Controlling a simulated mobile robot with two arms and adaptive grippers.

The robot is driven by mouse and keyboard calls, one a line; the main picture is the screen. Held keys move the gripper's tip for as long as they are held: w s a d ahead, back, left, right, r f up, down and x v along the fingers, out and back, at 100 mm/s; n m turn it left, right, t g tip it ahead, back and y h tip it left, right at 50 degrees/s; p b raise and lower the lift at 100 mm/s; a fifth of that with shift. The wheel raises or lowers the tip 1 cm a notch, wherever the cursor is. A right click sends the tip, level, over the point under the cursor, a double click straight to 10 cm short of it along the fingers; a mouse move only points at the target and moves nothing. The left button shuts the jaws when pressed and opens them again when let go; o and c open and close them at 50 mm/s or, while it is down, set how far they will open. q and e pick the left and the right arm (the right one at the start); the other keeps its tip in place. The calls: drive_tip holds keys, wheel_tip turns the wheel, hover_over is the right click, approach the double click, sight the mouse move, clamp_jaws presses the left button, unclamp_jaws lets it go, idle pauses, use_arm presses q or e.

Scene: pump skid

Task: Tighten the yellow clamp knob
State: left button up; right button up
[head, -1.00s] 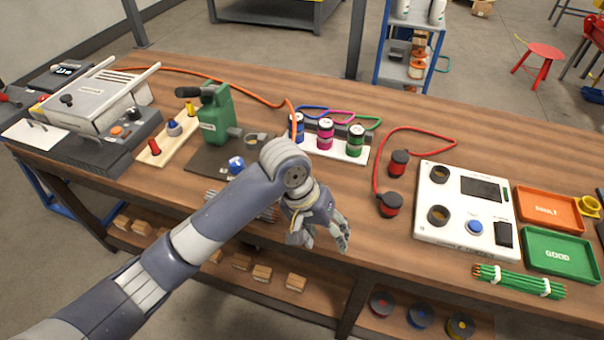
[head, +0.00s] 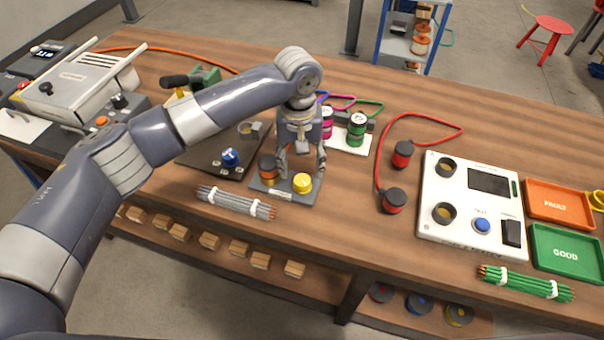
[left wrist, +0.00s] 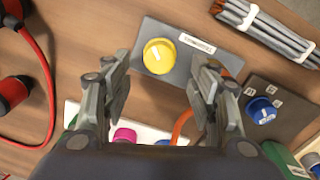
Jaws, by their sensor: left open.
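The yellow clamp knob (head: 302,183) is a round knob with a white mark on top. It sits on a small grey plate (head: 268,189) near the front edge of the bench. In the left wrist view the yellow knob (left wrist: 159,56) shows beyond and between the fingers. My left gripper (head: 302,165) is open and points down above the plate, just behind the knob. In the left wrist view the left gripper (left wrist: 160,90) has its fingers spread wide with nothing between the tips. An orange and dark cylinder (head: 268,168) stands on the plate, left of the knob. My right gripper is not in view.
A bundle of grey cables (head: 236,202) lies left of the plate. A dark board with a blue knob (head: 230,157) is behind it. Red-capped connectors (head: 394,200) and a white test box (head: 462,240) are to the right. Bare wood lies right of the plate.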

sight(302, 179)
use_arm(q)
drive_tip(key=shift+f, duration=2.75)
drive_tip(key=c, duration=1.1)
